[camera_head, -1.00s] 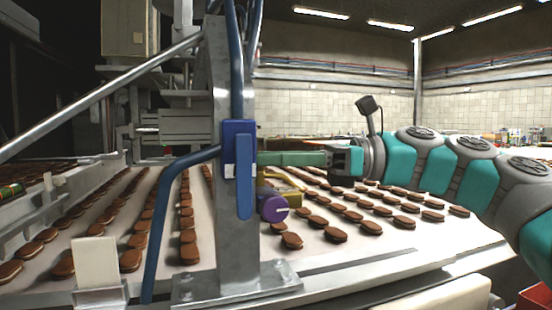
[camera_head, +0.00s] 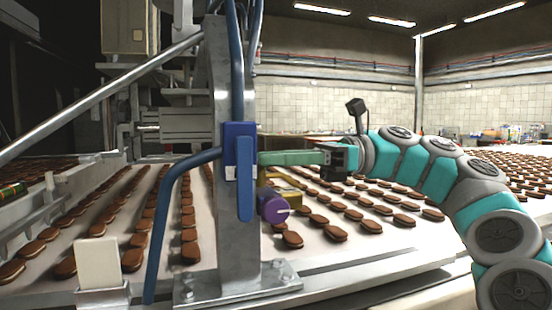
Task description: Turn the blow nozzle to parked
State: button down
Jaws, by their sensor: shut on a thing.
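A green bar (camera_head: 288,158) sticks out to the right from a blue block (camera_head: 240,143) on the grey metal post. A blue lever (camera_head: 244,192) hangs down the front of this block. My gripper (camera_head: 324,156) is at the bar's right end, shut on it, with my arm reaching in from the right. The fingertips are small and partly hidden. Below the bar is a purple knob (camera_head: 271,209) with a pale mark on its end, beside a yellow piece (camera_head: 290,194). No part is labelled readably as the blow nozzle, and I cannot tell which it is.
The grey post (camera_head: 234,250) is bolted to the frame in front of the belt. A blue pipe (camera_head: 162,225) bends down left of it. Rows of brown sandwich biscuits (camera_head: 367,226) cover the pale belt. A white card (camera_head: 97,262) stands at front left.

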jog(key=c, duration=1)
grip_release()
jog(key=shift+o, duration=0.2)
jog(key=shift+m+t, duration=0.3)
jog(key=shift+t, duration=0.2)
jog(key=shift+s+r+t, duration=0.1)
jog(key=shift+s+t, duration=0.05)
jog(key=shift+t, duration=0.15)
jog(key=shift+s+m+t+y+b, duration=0.2)
jog(key=shift+m+t+y+b, duration=0.15)
jog(key=shift+m+t, duration=0.9)
jog(key=shift+t, duration=0.35)
